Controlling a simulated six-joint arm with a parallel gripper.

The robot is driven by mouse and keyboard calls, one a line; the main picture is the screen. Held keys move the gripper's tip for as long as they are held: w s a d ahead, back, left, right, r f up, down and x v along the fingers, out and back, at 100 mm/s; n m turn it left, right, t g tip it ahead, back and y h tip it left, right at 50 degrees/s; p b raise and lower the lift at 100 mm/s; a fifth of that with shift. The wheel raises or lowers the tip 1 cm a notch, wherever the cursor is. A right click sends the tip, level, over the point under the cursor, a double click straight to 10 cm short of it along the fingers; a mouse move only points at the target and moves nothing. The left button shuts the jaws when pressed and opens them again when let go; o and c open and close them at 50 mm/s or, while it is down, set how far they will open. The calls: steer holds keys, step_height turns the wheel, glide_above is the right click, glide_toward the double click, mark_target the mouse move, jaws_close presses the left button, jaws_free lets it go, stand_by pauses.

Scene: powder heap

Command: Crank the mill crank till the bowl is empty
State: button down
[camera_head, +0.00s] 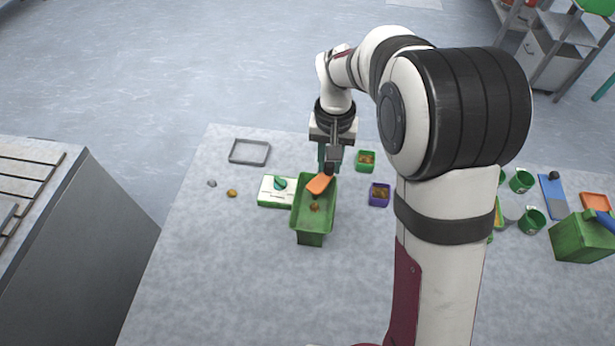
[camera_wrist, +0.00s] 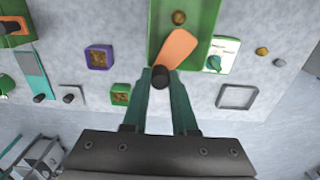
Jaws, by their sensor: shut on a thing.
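The mill has a deep green bowl (camera_head: 300,218) on top, with a small brown heap (camera_head: 315,207) inside it. The heap also shows in the wrist view (camera_wrist: 179,17), against the green bowl wall (camera_wrist: 207,20). The mill crank (camera_head: 319,184) is an orange arm with a dark knob, lying over the far part of the bowl; it also shows in the wrist view (camera_wrist: 180,46). My gripper (camera_wrist: 160,74) is shut on the crank's dark knob, with a teal finger on each side. In the head view my gripper (camera_head: 328,166) reaches the bowl's far end.
A white device with a green knob (camera_head: 266,194) stands just left of the mill. Small green (camera_head: 366,168) and purple (camera_head: 380,202) boxes with brown contents stand to the right. A grey frame (camera_head: 249,163) lies at the back left. The table's front left is clear.

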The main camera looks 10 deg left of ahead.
steer(key=shift+s+d, duration=0.55)
steer(key=shift+d, duration=0.05)
steer(key=shift+s+d, duration=0.25)
steer(key=shift+s, duration=0.2)
steer(key=shift+s+d, duration=0.25)
steer(key=shift+s, duration=0.9)
steer(key=shift+s+a, duration=0.2)
steer(key=shift+s, duration=0.3)
steer(key=shift+s+a, duration=0.15)
steer(key=shift+s, duration=0.35)
steer(key=shift+s+a, duration=0.6)
steer(key=shift+s, duration=0.05)
steer(key=c, duration=0.8)
jaws_free()
